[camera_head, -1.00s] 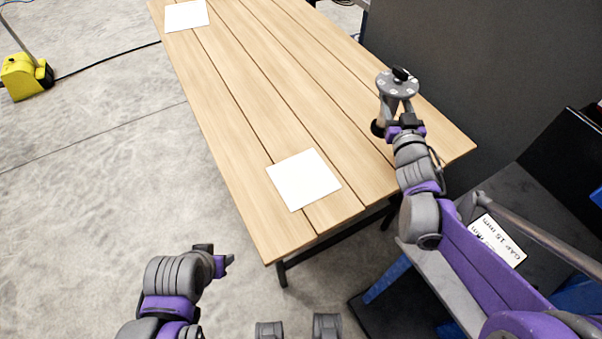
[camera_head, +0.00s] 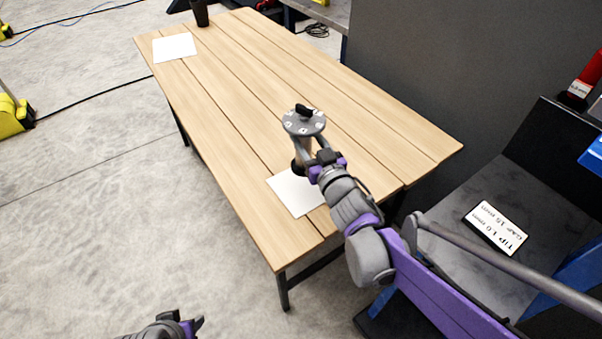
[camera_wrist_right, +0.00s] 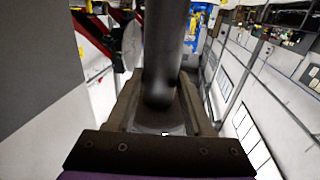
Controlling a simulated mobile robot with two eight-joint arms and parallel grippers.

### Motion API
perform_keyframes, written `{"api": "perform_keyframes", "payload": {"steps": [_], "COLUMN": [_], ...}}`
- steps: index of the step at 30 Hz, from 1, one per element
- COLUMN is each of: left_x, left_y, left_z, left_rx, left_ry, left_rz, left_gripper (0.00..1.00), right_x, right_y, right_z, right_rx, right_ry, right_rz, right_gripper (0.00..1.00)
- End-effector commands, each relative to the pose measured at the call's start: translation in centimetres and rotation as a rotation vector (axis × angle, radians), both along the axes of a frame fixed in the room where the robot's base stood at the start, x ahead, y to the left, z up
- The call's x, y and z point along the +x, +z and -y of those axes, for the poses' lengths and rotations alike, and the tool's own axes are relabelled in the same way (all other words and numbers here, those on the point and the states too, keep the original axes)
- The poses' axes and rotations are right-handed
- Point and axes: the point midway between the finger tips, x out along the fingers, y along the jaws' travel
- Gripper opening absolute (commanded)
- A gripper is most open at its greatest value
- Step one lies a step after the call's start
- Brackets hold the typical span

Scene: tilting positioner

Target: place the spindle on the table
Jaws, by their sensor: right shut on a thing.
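The spindle (camera_head: 303,122) has a grey disc with a black knob on top and a dark lower end. It is upright in the head view, over the far edge of the near white sheet (camera_head: 297,198) on the wooden table (camera_head: 240,115). My right gripper (camera_head: 319,158) is shut on its stem below the disc. I cannot tell whether its lower end touches the table. In the right wrist view the dark shaft (camera_wrist_right: 165,55) stands between the fingers. My left gripper (camera_head: 195,324) is low at the bottom edge, away from the table; its opening is unclear.
A second white sheet (camera_head: 174,47) lies at the table's far left, with a dark cup-like object (camera_head: 200,13) nearby. A grey wall panel (camera_head: 440,75) borders the right side. A labelled plate (camera_head: 495,228) lies on a dark surface at right. The table's middle is clear.

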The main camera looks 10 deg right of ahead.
Motion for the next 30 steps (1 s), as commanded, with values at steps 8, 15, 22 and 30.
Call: {"api": "perform_keyframes", "payload": {"steps": [8, 15, 22, 30], "left_x": [-0.1, -0.1, -0.1, -0.1], "left_y": [-1.0, -1.9, -2.1, -2.4], "left_z": [0.0, 0.0, 0.0, 0.0], "left_rx": [0.0, 0.0, 0.0, 0.0], "left_ry": [0.0, 0.0, 0.0, 0.0], "left_rz": [-0.003, -0.006, -0.007, -0.008], "left_gripper": [0.5, 0.5, 0.5, 0.5], "right_x": [0.1, 0.1, 0.0, 0.0], "right_y": [-3.6, -6.4, -7.4, -7.7], "right_z": [0.0, 0.0, 0.0, 0.0], "right_rx": [0.001, 0.002, 0.002, 0.001], "right_ry": [0.001, 0.001, 0.001, 0.001], "right_rz": [0.002, 0.001, 0.002, 0.002], "right_gripper": [0.0, 0.0, 0.0, 0.0]}}
